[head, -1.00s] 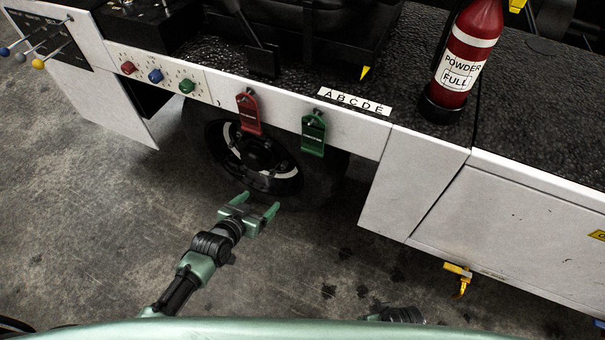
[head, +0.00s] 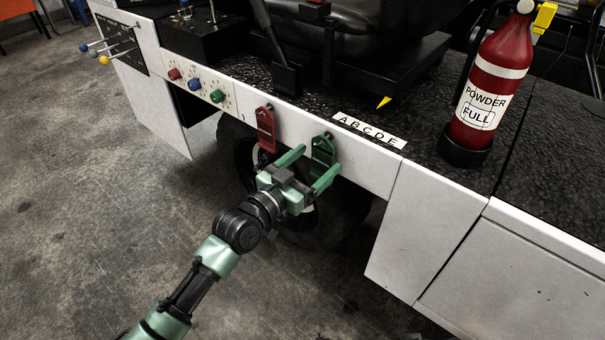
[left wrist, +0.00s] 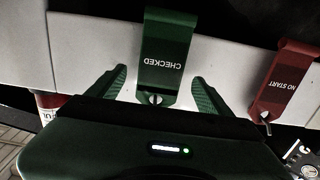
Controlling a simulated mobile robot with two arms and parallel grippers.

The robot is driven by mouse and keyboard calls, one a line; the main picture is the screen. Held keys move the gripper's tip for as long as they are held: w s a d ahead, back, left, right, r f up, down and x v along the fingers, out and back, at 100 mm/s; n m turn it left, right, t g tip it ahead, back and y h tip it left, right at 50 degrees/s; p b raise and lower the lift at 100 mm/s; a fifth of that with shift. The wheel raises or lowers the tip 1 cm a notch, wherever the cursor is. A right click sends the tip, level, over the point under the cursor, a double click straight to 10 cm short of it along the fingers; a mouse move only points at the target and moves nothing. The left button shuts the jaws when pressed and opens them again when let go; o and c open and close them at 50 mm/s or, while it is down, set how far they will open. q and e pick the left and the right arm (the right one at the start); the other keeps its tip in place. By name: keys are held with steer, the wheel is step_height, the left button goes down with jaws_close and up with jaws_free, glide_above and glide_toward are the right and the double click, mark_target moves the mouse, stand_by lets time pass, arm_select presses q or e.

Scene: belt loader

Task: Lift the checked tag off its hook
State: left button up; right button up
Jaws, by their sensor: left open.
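The green checked tag (head: 323,153) hangs on its hook on the white side panel in the head view. In the left wrist view the green tag (left wrist: 167,55) reads "CHECKED", upside down, between my fingers. My left gripper (head: 309,165) is open, its two green fingers on either side of the tag's lower part. The left wrist view also shows the fingers (left wrist: 162,90) spread apart, with a gap on each side of the tag. I cannot tell how deep the tag sits between them. My right gripper is not in view.
A red tag (head: 266,130), marked "NO START" in the left wrist view, hangs close by on the left. Coloured knobs (head: 194,84) lie further left. A red extinguisher (head: 490,90) stands on the black deck. The floor (head: 70,220) at left is clear.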

arm_select(q)
steer(key=shift+x, duration=0.8)
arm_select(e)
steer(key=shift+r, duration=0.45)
arm_select(q)
steer(key=c, duration=1.5)
steer(key=shift+o, duration=0.2)
steer(key=shift+r, duration=0.15)
steer(key=shift+r+p, duration=0.15)
steer(key=shift+p, duration=0.15)
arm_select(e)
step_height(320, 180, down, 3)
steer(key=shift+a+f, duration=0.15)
arm_select(q)
steer(key=shift+s, duration=0.1)
